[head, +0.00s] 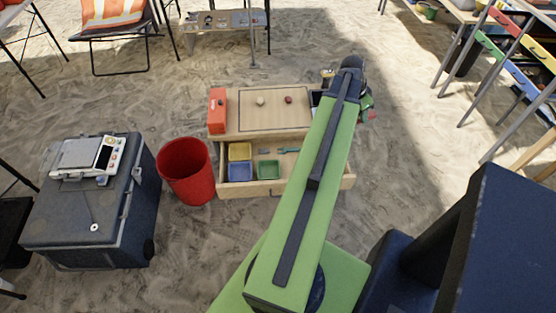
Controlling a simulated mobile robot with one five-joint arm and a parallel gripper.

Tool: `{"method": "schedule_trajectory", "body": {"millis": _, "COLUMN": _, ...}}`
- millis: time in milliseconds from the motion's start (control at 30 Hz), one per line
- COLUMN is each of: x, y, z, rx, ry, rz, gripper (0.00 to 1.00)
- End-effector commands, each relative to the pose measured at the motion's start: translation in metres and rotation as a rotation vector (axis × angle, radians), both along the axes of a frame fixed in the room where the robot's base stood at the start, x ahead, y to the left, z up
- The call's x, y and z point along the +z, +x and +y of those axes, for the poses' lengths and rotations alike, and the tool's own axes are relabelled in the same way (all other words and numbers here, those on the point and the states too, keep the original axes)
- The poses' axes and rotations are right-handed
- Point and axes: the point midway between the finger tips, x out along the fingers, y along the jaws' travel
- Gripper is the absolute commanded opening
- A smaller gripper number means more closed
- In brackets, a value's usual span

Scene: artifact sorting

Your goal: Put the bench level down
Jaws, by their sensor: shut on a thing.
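My gripper (365,98) is at the far end of my green arm, over the right end of the small wooden table (232,122). It is mostly hidden by the wrist, and its fingers do not show clearly. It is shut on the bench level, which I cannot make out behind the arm. The tabletop carries a framed mat with a pale round piece (260,101) and a dark red piece (289,99). An orange box (218,110) stands at its left end. A dark item (316,97) shows beside my arm.
The table's open drawer (250,190) holds yellow, blue and green trays and a green tool. A red bucket (186,172) stands left of it. Further left, a dark case (95,210) carries a scale (88,155). A rack (510,60) stands right. Sand between is clear.

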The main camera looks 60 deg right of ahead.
Motion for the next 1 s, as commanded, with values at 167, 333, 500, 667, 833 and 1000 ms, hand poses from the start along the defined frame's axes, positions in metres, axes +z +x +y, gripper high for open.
{"method": "schedule_trajectory", "body": {"millis": 167, "x": 0.000, "y": 0.007, "z": 0.001, "rx": 0.011, "ry": 0.000, "rz": 0.000, "gripper": 0.00}}
{"method": "schedule_trajectory", "body": {"millis": 333, "x": -0.030, "y": 0.019, "z": 0.008, "rx": -0.001, "ry": 0.004, "rz": -0.002, "gripper": 0.00}}
{"method": "schedule_trajectory", "body": {"millis": 500, "x": -0.110, "y": 0.041, "z": 0.027, "rx": -0.081, "ry": 0.009, "rz": -0.005, "gripper": 0.00}}
{"method": "schedule_trajectory", "body": {"millis": 667, "x": -0.181, "y": 0.063, "z": 0.047, "rx": -0.174, "ry": 0.008, "rz": -0.004, "gripper": 0.00}}
{"method": "schedule_trajectory", "body": {"millis": 833, "x": -0.228, "y": 0.079, "z": 0.064, "rx": -0.254, "ry": 0.003, "rz": -0.001, "gripper": 0.00}}
{"method": "schedule_trajectory", "body": {"millis": 1000, "x": -0.241, "y": 0.085, "z": 0.072, "rx": -0.291, "ry": -0.001, "rz": 0.002, "gripper": 0.00}}
